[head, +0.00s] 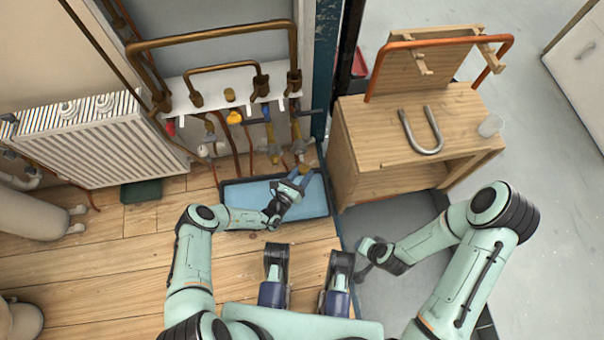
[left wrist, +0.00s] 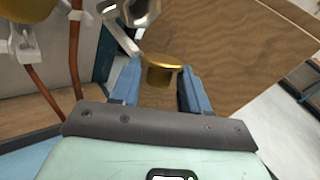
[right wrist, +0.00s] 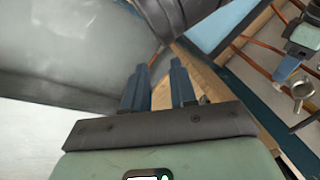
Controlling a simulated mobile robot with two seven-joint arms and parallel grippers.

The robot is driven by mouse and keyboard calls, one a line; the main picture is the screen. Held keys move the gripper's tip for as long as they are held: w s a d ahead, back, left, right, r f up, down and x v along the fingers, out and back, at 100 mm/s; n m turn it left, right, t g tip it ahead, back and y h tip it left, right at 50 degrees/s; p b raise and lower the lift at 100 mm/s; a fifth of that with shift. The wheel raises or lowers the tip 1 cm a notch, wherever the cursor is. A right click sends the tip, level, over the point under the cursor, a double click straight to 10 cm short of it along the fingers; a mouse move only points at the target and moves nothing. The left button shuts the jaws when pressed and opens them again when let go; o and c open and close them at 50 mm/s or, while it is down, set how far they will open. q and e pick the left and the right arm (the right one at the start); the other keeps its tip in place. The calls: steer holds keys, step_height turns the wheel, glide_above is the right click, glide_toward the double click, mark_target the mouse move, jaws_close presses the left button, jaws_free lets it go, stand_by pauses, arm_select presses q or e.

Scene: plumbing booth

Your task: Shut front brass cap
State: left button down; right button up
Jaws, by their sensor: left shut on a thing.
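The front brass cap (left wrist: 160,72) is a short gold cylinder with a wider rim, between the fingers of my left gripper (left wrist: 158,88) in the left wrist view. A shiny metal fitting (left wrist: 132,10) sits just above the cap; I cannot tell whether they touch. In the head view my left gripper (head: 302,180) reaches over the blue tray to the lower end of the right-hand pipe, where the cap (head: 304,169) shows small. My right gripper (right wrist: 157,78) is empty, its fingers apart, low beside the wooden bench.
The blue tray (head: 245,213) lies on the floor under copper pipes and valves (head: 234,117). A wooden bench (head: 375,135) with a U-shaped pipe (head: 428,148) stands to the right. A white radiator (head: 90,140) is at left. Wooden floor at left is mostly clear.

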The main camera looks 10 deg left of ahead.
arm_select(q)
steer(key=c, duration=0.9)
jaws_free()
steer(key=shift+a+f, duration=0.1)
steer(key=shift+s, duration=0.1)
steer(key=p+v, duration=0.3)
steer(key=v, duration=1)
steer(key=shift+s, duration=0.2)
arm_select(e)
steer(key=s+a+r+g, duration=0.1)
steer(key=s+a+r, duration=0.1)
steer(key=s, duration=0.3)
steer(key=shift+s+a+r+g+y, duration=0.15)
steer(key=shift+a+r+g+y, duration=0.25)
steer(key=shift+r, duration=0.5)
arm_select(q)
steer(key=shift+p, duration=0.3)
arm_select(e)
steer(key=shift+r, duration=0.1)
